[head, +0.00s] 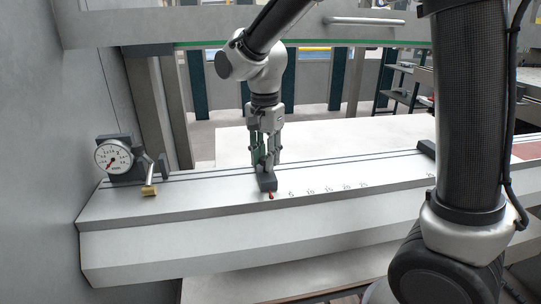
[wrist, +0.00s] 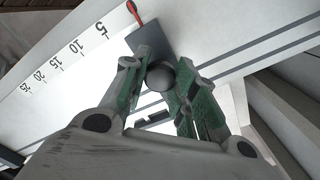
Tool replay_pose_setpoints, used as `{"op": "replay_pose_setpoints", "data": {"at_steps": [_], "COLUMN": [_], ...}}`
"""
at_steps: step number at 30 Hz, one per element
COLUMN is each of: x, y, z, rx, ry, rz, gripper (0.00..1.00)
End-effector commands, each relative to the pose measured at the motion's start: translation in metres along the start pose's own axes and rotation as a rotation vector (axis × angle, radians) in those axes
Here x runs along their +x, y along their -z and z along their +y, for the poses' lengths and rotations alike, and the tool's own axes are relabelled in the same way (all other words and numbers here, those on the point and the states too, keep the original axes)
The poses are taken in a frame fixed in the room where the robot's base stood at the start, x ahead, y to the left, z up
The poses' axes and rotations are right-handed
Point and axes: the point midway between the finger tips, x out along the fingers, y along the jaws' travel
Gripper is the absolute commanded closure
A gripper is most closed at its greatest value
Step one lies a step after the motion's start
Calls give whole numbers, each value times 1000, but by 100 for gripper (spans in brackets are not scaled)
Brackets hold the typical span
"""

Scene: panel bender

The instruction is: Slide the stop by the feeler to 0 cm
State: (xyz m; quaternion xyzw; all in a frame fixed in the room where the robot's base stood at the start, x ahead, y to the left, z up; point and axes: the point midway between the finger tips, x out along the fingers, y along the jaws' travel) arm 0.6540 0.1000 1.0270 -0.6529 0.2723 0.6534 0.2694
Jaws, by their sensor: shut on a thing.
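The stop (head: 266,184) is a dark block on the pale beam, with a red pointer (head: 271,195) at its front. My gripper (head: 265,165) is upright over it, its fingers shut on the stop's round dark knob (wrist: 161,77). In the wrist view the stop's block (wrist: 146,40) and red pointer (wrist: 135,11) show beyond the fingers. The pointer lies left of the 5 mark (head: 291,194), about one label spacing away; no 0 is readable. The feeler (head: 149,190), a brass-coloured tip on an arm by the dial gauge (head: 113,157), is farther left, apart from the stop.
The scale labels run rightward from 5 to 25 along the beam (head: 180,209). A second dark block (head: 427,148) sits far right on the beam. A grey wall stands close on the left. The beam between stop and feeler is clear.

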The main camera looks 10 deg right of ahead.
Motion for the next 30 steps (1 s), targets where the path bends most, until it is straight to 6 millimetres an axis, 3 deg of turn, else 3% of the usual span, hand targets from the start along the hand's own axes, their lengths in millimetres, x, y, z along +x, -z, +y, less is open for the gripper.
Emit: {"op": "replay_pose_setpoints", "data": {"at_steps": [1,2,5,17,30], "x": [-1,-1,-1,-7,-96], "y": [-2,-2,-2,-1,-2], "z": [-3,-4,-3,-2,-3], "rx": [0,0,-1,-1,-1], "ry": [11,11,10,8,11], "rz": [-3,-3,-3,-2,-2], "gripper": [100,67,49,49,49]}}
